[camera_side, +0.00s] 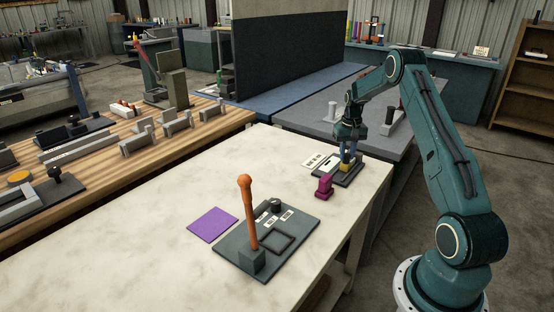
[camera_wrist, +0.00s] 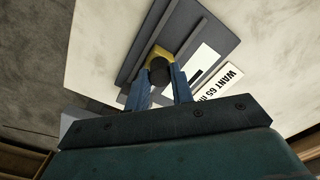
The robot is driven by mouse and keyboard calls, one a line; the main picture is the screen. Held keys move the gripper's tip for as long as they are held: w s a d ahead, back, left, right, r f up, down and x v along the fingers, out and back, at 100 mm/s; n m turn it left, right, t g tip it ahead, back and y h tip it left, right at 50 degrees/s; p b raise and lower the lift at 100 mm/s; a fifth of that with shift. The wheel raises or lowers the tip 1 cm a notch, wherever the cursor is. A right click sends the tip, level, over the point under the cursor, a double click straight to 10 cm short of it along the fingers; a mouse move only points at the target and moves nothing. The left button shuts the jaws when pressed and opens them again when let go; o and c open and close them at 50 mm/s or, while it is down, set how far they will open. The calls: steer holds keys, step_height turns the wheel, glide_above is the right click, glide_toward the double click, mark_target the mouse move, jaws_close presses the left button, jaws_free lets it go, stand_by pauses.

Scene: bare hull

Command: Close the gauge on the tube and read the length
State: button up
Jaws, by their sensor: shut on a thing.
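The gauge is a dark flat plate (camera_side: 354,178) near the far right edge of the pale table. It also fills the upper middle of the wrist view (camera_wrist: 205,38), with a long raised rail along one side. My gripper (camera_side: 347,157) is down over this plate. In the wrist view its blue fingers (camera_wrist: 160,88) stand on either side of a dark round knob (camera_wrist: 159,72), shut on it. A yellow piece (camera_wrist: 163,54) shows around the knob and low between the fingers in the side view. I cannot pick out the tube for certain.
A magenta block (camera_side: 324,186) stands by the plate's near-left corner. A card reading "WANT 65" (camera_wrist: 222,82) lies beside the plate. Nearer, a dark board (camera_side: 285,250) carries a tall orange lever (camera_side: 248,210). A purple square (camera_side: 212,222) lies left of it. The table's middle is clear.

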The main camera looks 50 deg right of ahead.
steer(key=shift+d, duration=1.15)
steer(key=shift+o, duration=0.6)
steer(key=shift+s, duration=0.1)
steer(key=o, duration=0.6)
steer(key=shift+d+r, duration=0.1)
steer(key=shift+a, duration=0.2)
steer(key=shift+r, duration=0.4)
step_height(320, 180, up, 13)
